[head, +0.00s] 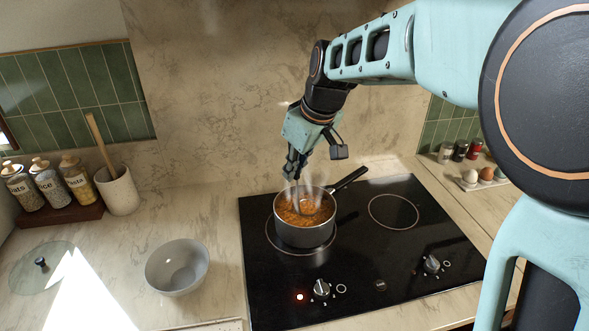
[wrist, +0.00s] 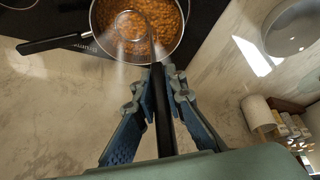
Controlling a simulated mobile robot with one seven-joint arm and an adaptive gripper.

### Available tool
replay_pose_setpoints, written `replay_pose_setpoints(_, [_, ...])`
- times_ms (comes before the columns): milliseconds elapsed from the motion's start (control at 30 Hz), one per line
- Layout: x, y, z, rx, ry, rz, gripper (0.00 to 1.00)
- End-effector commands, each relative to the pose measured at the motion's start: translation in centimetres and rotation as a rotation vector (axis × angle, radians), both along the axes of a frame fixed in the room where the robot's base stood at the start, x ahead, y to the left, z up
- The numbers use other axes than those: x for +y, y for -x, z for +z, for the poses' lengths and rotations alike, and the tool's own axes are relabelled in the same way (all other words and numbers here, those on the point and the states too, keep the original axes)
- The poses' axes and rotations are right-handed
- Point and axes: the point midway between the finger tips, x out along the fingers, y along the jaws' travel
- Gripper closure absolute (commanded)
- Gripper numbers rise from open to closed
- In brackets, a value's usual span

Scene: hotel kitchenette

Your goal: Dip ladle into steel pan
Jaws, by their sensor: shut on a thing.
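The steel pan (head: 304,236) stands on the left part of the black cooktop, full of orange, lumpy food. Its dark handle points to the back right; the pan also shows at the top of the wrist view (wrist: 52,44). My gripper (head: 293,173) is above the pan's back rim, pointing down. In the wrist view my gripper (wrist: 160,72) is shut on the ladle's black handle (wrist: 163,125). The ladle (head: 307,205) reaches down inside the pan, and its round head (wrist: 128,24) sits in or on the food. How deep it sits is hard to tell.
A grey bowl (head: 177,268) and a glass lid (head: 40,266) lie left of the cooktop (head: 400,265). Jars (head: 50,184) and a crock with a wooden utensil (head: 117,190) stand at the back left. Eggs and small jars are at the right. Steam rises from the pan.

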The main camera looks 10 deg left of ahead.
Motion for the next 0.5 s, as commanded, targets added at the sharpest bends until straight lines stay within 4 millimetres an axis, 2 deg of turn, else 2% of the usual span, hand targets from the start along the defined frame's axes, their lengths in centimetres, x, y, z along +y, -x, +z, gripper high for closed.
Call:
replay_pose_setpoints(33, [0.0,0.0,0.6,-0.002,-0.001,0.000,1.00])
replay_pose_setpoints(500, [0.0,0.0,3.4,-0.001,0.000,0.000,1.00])
